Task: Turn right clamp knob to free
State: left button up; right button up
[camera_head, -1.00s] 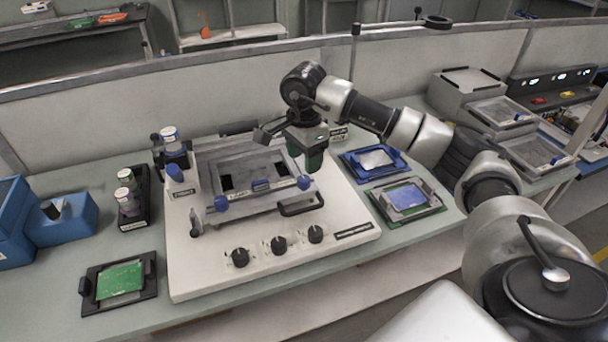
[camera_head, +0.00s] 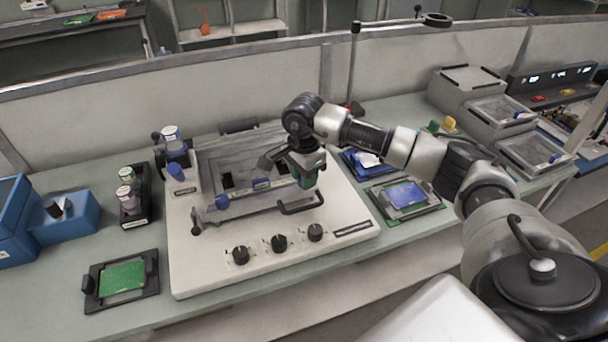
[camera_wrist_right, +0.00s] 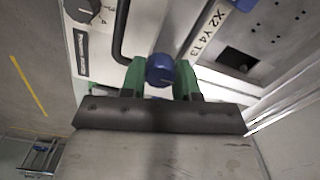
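The pale machine (camera_head: 200,270) stands on the bench with a grey frame on top. The right clamp knob (camera_wrist_right: 161,70) is blue and shows in the right wrist view between the two green fingers of my right gripper (camera_wrist_right: 161,80). In the head view my right gripper (camera_head: 308,178) is low over the frame's right front corner and hides most of that knob. The fingers stand close on both sides of the knob; whether they press on it I cannot tell. The left clamp knob (camera_head: 222,202) is also blue and stands clear. My left gripper is not in view.
A black handle (camera_head: 301,207) sticks out just in front of my right gripper. Black dials (camera_head: 279,243) line the machine's front. A wall panel runs behind.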

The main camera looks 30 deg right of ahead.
jog(key=shift+c, duration=0.7)
jog(key=shift+m, duration=0.3)
jog(key=m+b, duration=0.1)
jog(key=m, duration=0.1)
jog(key=shift+m, duration=0.4)
jog(key=m+b, duration=0.1)
jog(key=m, duration=0.9)
jog(key=shift+b, duration=0.4)
jog(key=shift+r+m, duration=0.1)
jog(key=shift+m, duration=2.1)
